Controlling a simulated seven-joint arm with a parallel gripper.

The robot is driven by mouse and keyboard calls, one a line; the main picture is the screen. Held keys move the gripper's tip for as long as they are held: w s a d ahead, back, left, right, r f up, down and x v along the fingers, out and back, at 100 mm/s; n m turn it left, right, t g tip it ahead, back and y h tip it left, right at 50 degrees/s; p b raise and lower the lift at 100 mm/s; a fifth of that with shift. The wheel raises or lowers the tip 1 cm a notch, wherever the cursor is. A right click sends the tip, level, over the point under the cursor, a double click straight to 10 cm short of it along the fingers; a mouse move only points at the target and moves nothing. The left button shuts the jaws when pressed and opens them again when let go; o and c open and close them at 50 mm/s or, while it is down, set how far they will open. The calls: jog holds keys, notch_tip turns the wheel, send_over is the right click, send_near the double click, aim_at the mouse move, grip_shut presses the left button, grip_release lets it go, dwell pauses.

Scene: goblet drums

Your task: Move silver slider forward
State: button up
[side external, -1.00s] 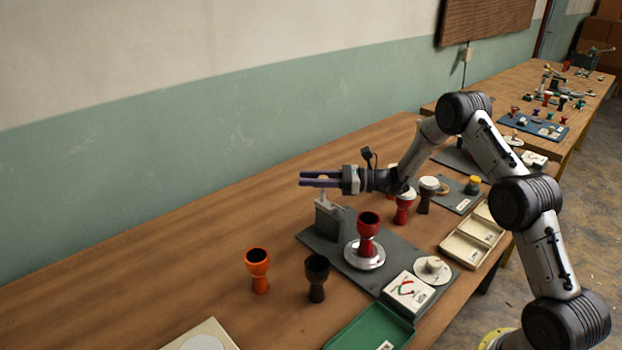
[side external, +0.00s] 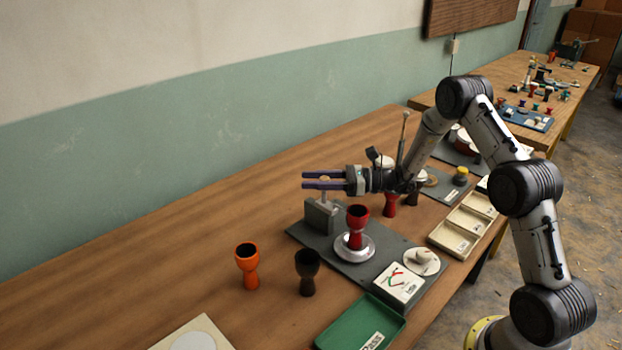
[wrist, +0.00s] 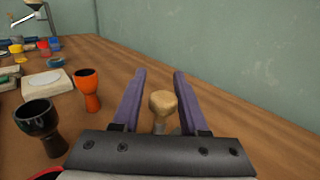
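The silver slider (side external: 323,197) is a short pale post with a tan knob (wrist: 162,103), rising from a grey block (side external: 318,217) at the far left end of a dark grey base plate (side external: 335,253). My gripper (side external: 304,180) is level with the knob. In the wrist view my gripper (wrist: 160,76) is open, with one purple finger on each side of the knob and visible gaps. The post below the knob is partly hidden by my gripper body. A red goblet drum (side external: 357,225) stands on a round silver plate (side external: 369,250) on the same base.
An orange goblet drum (side external: 247,265) and a black one (side external: 307,271) stand left of the base. The table along the wall is clear.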

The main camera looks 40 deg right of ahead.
jog(key=o, duration=0.3)
jog(key=v, duration=1.3)
jog(key=shift+s+d, duration=0.25)
